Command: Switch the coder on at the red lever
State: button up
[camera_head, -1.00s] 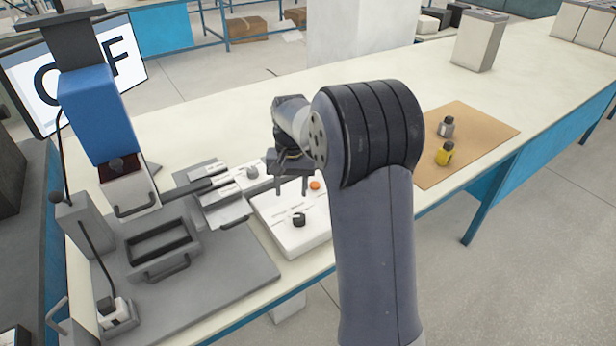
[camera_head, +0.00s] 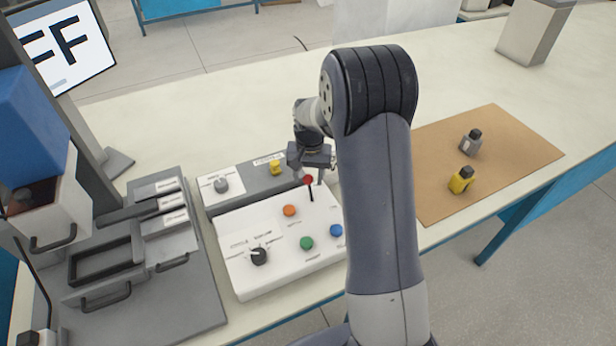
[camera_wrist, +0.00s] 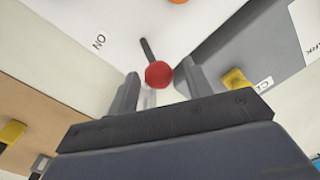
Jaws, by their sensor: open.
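The red lever is a dark stem with a red ball knob (camera_head: 308,180), standing on the white control panel (camera_head: 240,278). In the wrist view the red knob (camera_wrist: 158,74) lies between or just beyond the fingertips, with its dark stem running up to the white panel near a label reading "ON". My gripper (camera_head: 314,177) is open and hangs over the panel's back right part, around or close to the knob. In the wrist view its two fingers (camera_wrist: 160,82) stand on either side of the knob, with gaps visible. I cannot tell whether either touches it.
The panel has an orange button (camera_head: 289,210), a green button (camera_head: 307,243), a blue button (camera_head: 336,230) and a black dial (camera_head: 259,256). A grey box with a yellow knob (camera_head: 275,167) stands behind. Yellow and grey bottles stand on a brown mat (camera_head: 500,130) at right.

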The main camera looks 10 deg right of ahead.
jog(key=shift+f, duration=0.65)
grip_shut()
